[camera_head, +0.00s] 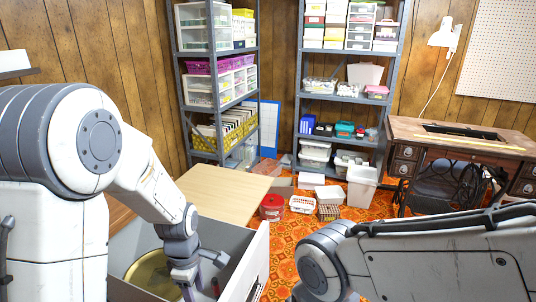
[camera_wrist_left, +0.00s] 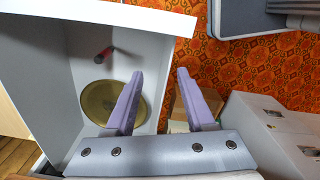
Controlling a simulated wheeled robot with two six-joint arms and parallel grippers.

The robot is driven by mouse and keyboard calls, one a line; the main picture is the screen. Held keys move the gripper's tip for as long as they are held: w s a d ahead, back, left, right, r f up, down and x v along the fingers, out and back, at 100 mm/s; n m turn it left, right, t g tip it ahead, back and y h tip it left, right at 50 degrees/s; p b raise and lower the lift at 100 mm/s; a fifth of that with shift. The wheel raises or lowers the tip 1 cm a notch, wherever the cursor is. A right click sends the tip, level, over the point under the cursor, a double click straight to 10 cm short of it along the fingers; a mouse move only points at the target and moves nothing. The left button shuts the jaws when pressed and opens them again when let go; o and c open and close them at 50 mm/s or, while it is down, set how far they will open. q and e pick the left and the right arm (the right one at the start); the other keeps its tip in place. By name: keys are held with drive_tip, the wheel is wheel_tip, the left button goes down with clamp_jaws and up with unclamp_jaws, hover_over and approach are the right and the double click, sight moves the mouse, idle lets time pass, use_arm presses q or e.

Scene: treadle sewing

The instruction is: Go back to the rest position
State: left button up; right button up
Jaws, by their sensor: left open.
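My left gripper (camera_head: 190,284) reaches down over an open drawer with pale walls (camera_head: 232,250) at the lower left of the head view. In the left wrist view its two purple-grey fingers (camera_wrist_left: 160,72) are spread apart with nothing between them. One finger overlaps the drawer's inside and the other lies over the patterned floor side. My right arm (camera_head: 430,258) crosses the lower right of the head view; its gripper is out of frame.
The drawer holds a round gold dish (camera_wrist_left: 100,102) and a small red-ended cylinder (camera_wrist_left: 104,55). A wooden tabletop (camera_head: 222,190) lies beyond. A red bucket (camera_head: 272,207) and white bins stand on the orange floor. A sewing table (camera_head: 462,134) stands right, shelves behind.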

use_arm(q)
drive_tip(key=r+m, duration=0.1)
drive_tip(key=m, duration=0.1)
drive_tip(key=s+m, duration=0.1)
drive_tip(key=m, duration=0.2)
drive_tip(key=r+m+t, duration=0.1)
drive_tip(key=m, duration=0.1)
drive_tip(key=shift+s+a+r+m, duration=0.25)
drive_tip(key=shift+a+r+m, duration=0.05)
drive_tip(key=shift+a+m, duration=0.1)
drive_tip(key=s+d+f+m+g+h+b, duration=0.1)
drive_tip(key=s+d+f+m+b, duration=0.1)
drive_tip(key=s+d+m+b, duration=1.05)
drive_tip(key=s+r+m+p, duration=0.1)
drive_tip(key=r+m+p, duration=0.1)
drive_tip(key=r+p, duration=1.3)
drive_tip(key=s+r+m+p, duration=0.2)
drive_tip(key=r+p, duration=1.2)
drive_tip(key=p, duration=0.3)
drive_tip(key=shift+s+d+r, duration=0.25)
drive_tip(key=shift+s+r, duration=0.05)
drive_tip(key=shift+r, duration=0.1)
